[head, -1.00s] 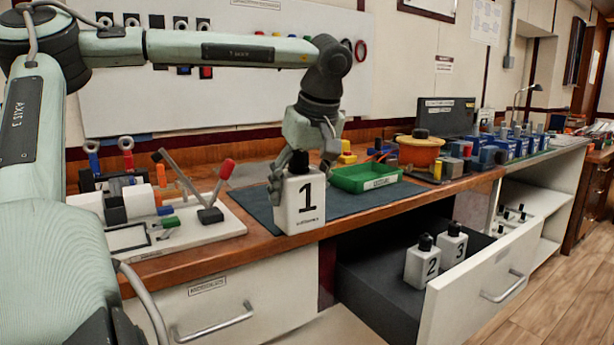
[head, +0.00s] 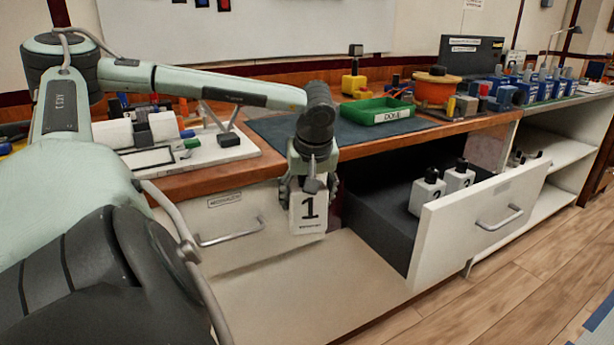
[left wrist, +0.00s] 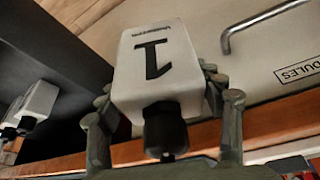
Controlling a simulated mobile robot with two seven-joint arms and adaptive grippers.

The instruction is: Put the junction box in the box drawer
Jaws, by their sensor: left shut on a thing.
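The white junction box marked 1 (head: 308,212) hangs upright in front of the bench edge, left of the open drawer. In the left wrist view the box (left wrist: 158,68) shows its number and black top between the fingers. My left gripper (head: 309,180) is shut on it. The box drawer (head: 480,225) stands pulled out, with a dark inside. Two white boxes marked 2 (head: 424,197) and 3 (head: 457,180) stand in it toward its front. The drawer's near left part is bare. My right gripper is not in view.
A closed drawer with a bar handle (head: 230,234) is left of the held box. On the bench are a green tray marked DONE (head: 378,113), a dark mat (head: 275,127), an orange spool (head: 436,85) and a white fixture board (head: 240,152).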

